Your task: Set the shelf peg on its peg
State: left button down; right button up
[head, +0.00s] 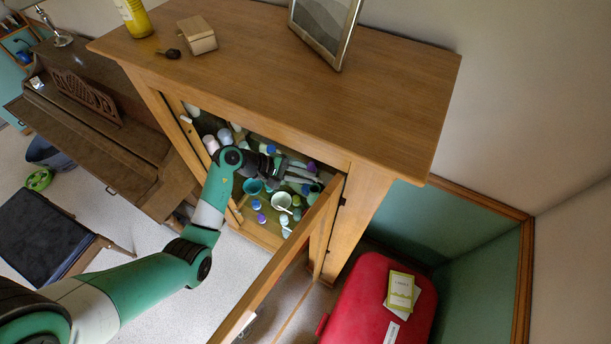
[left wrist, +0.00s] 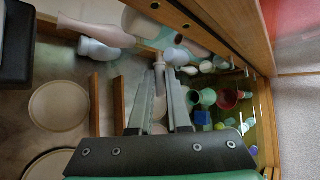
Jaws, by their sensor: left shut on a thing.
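My left gripper (head: 312,177) reaches into the open wooden cabinet (head: 365,215), near its right side and the open door. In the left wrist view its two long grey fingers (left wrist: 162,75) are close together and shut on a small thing. A pale narrow shape (left wrist: 159,85) shows between them, but I cannot clearly tell the shelf peg from the items behind. A wooden rail (left wrist: 205,30) of the cabinet runs past the fingertips and has small dark round spots, perhaps holes. My right gripper is in neither view.
Several cups, vases and bottles crowd the cabinet, including a white cup (head: 282,200) and a red pot (left wrist: 229,98). The open door (head: 275,275) juts towards me. A red case (head: 375,300) stands right of it. A picture frame (head: 326,28) stands on the cabinet top.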

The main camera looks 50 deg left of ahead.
pick_arm(q)
jog(key=shift+w+d+p, duration=0.15)
jog(key=shift+w+d, duration=0.25)
jog(key=shift+d, duration=0.5)
jog(key=shift+w+d+p, duration=0.15)
jog(key=shift+w+d, duration=0.25)
jog(key=shift+d, duration=0.5)
jog(key=shift+w+d+p, duration=0.15)
jog(key=shift+w+d, duration=0.25)
jog(key=shift+d, duration=0.5)
jog(key=shift+d, duration=0.1)
jog(key=shift+w+d, duration=0.2)
jog(key=shift+d, duration=0.1)
jog(key=shift+w+d+p, duration=0.2)
jog(key=shift+d+p, duration=0.1)
jog(key=shift+d, duration=0.2)
dwell(1.4)
jog(key=shift+w+d+p, duration=0.2)
jog(key=shift+d+p, duration=0.1)
jog(key=shift+d, duration=0.1)
dwell(0.3)
